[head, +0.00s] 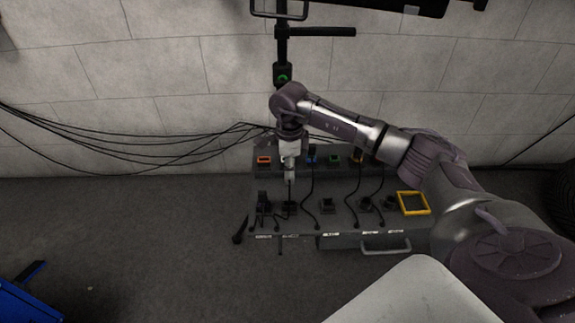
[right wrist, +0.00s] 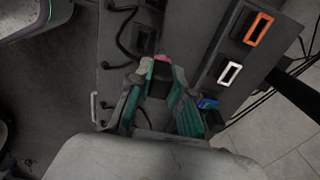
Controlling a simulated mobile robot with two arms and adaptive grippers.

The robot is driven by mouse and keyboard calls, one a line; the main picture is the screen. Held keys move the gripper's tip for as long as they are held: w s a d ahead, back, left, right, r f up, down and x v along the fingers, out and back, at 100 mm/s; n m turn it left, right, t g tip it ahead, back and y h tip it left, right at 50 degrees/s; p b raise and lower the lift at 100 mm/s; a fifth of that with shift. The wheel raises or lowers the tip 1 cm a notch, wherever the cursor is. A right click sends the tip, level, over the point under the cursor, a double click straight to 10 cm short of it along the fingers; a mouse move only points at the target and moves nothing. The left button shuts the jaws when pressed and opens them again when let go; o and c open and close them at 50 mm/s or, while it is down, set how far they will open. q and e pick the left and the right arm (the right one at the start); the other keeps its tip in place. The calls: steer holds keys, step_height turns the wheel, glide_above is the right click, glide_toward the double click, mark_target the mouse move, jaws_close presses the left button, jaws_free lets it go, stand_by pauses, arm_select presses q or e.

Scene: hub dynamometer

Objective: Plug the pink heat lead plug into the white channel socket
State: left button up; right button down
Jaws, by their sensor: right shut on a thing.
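My right gripper (head: 290,176) hangs over the front panel in the head view, in front of the socket row. In the right wrist view its green-padded fingers (right wrist: 160,78) are shut on the pink heat lead plug (right wrist: 162,58), of which only a small pink part shows at the fingertips. The white channel socket (right wrist: 230,73) is a white-framed opening to the right of the fingers, apart from the plug. In the head view the gripper largely hides that socket. My left gripper is out of view.
Black leads rise from the lower step's black holders. A yellow frame (head: 413,203) sits at the right end. Cables hang along the wall.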

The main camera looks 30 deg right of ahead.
steer(key=shift+w+d+b, duration=0.95)
steer(key=shift+w+b, duration=0.15)
steer(key=shift+w, duration=0.5)
steer(key=shift+w+d+b, duration=1)
steer(key=shift+w+b, duration=0.15)
steer(key=shift+w, duration=0.5)
steer(key=shift+w+d+b, duration=0.95)
steer(key=shift+w+b, duration=0.15)
steer(key=shift+w, duration=0.5)
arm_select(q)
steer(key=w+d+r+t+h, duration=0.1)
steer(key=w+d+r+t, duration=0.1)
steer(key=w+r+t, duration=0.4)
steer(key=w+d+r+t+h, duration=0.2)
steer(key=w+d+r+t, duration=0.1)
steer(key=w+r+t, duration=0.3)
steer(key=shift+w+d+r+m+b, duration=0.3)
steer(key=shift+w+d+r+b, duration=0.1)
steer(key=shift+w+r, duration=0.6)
arm_select(e)
steer(key=shift+w+d, duration=0.3)
steer(key=shift+w, duration=0.15)
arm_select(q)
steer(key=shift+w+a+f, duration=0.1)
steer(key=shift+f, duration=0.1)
arm_select(e)
steer(key=shift+f, duration=0.1)
